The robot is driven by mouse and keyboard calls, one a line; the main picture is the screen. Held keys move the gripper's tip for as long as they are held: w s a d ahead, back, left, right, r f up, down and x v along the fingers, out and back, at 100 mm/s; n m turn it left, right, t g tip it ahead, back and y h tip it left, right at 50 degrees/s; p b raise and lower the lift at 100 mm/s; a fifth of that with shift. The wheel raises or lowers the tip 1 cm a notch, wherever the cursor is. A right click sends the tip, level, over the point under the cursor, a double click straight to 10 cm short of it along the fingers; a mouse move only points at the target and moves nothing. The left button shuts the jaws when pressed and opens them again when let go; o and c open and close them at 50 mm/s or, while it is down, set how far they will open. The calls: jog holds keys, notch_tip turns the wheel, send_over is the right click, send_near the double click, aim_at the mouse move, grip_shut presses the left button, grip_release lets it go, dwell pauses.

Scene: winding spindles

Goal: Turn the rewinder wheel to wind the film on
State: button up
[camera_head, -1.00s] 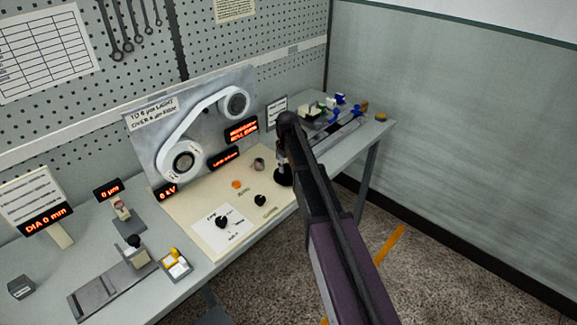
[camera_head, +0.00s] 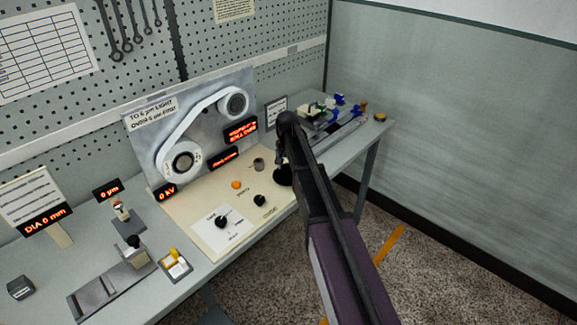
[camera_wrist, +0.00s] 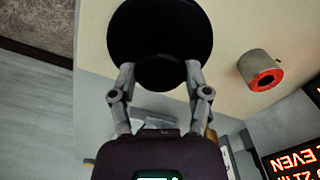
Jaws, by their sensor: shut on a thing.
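The rewinder wheel, a black round disc (camera_wrist: 160,25) with a smaller black round knob (camera_wrist: 160,73) on it, fills the top middle of the wrist view. My gripper (camera_wrist: 160,76) is shut on the knob, with one finger on each side. In the head view the wheel's dark disc (camera_head: 283,178) shows beside my arm, which hides much of it and my fingers. The film is a white band (camera_head: 192,115) running between a large lower-left reel (camera_head: 182,161) and a smaller upper-right reel (camera_head: 234,103) on an upright grey panel.
A cream panel (camera_head: 205,209) holds black knobs, an orange button (camera_head: 236,185) and a grey cylinder (camera_head: 259,164). The cylinder's red-ringed end shows in the wrist view (camera_wrist: 264,79). Red-lettered displays (camera_head: 240,130) stand behind. Small fixtures crowd the bench's left and far right.

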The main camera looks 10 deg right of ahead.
jog(key=m, duration=0.5)
jog(key=shift+w+m, duration=0.15)
jog(key=shift+m, duration=0.25)
jog(key=o, duration=1.1)
jog(key=shift+o, duration=0.2)
